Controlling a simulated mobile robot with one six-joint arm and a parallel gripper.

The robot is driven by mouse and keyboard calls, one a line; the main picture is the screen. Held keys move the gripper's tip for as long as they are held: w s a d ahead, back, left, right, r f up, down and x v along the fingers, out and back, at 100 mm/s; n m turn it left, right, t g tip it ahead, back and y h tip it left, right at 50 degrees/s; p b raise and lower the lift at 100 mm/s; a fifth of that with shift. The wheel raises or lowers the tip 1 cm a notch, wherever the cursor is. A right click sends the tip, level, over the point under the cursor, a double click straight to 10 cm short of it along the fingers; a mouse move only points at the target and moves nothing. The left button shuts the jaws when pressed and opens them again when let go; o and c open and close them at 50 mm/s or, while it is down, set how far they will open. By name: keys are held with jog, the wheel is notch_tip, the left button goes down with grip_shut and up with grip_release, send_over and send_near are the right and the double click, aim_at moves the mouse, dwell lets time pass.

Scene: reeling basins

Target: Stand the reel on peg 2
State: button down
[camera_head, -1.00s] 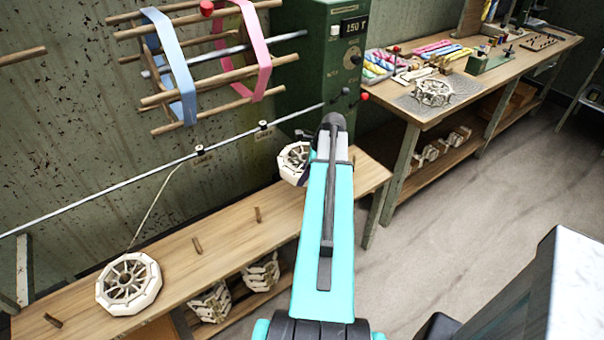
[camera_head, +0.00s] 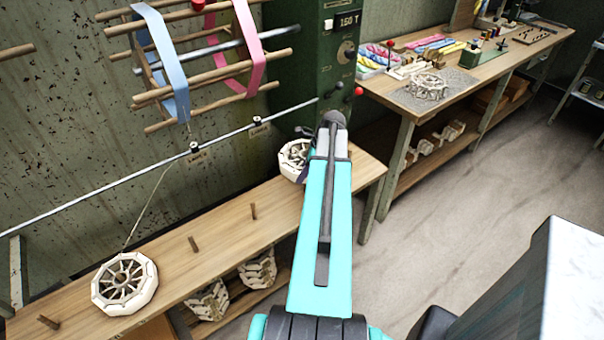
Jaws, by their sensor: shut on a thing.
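A pale octagonal spoked reel (camera_head: 292,161) is at the far right end of the low wooden bench, partly hidden behind my arm. My gripper (camera_head: 304,154) is shut on it; its fingers are mostly covered by my turquoise arm link. I cannot tell whether this reel touches the bench. Short wooden pegs stand bare on the bench: a middle peg (camera_head: 193,245), a peg to its right (camera_head: 253,211) and one at the front left (camera_head: 48,322). Their numbers are not readable.
A thin metal rod (camera_head: 120,182) with small guides runs above the bench, and a thread slants down to the left reel. A green machine (camera_head: 312,70) and a wooden winding frame (camera_head: 190,70) stand behind. A worktable (camera_head: 425,115) with small items is at right.

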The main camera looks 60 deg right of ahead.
jog(key=shift+f+b, duration=3.85)
jog(key=shift+f, duration=2.5)
jog(key=shift+f, duration=0.1)
jog(key=c, duration=1.4)
grip_release()
jog(key=shift+c, duration=0.2)
jog(key=shift+s, duration=0.1)
jog(key=v, duration=1.3)
jog(key=shift+r+b, duration=0.45)
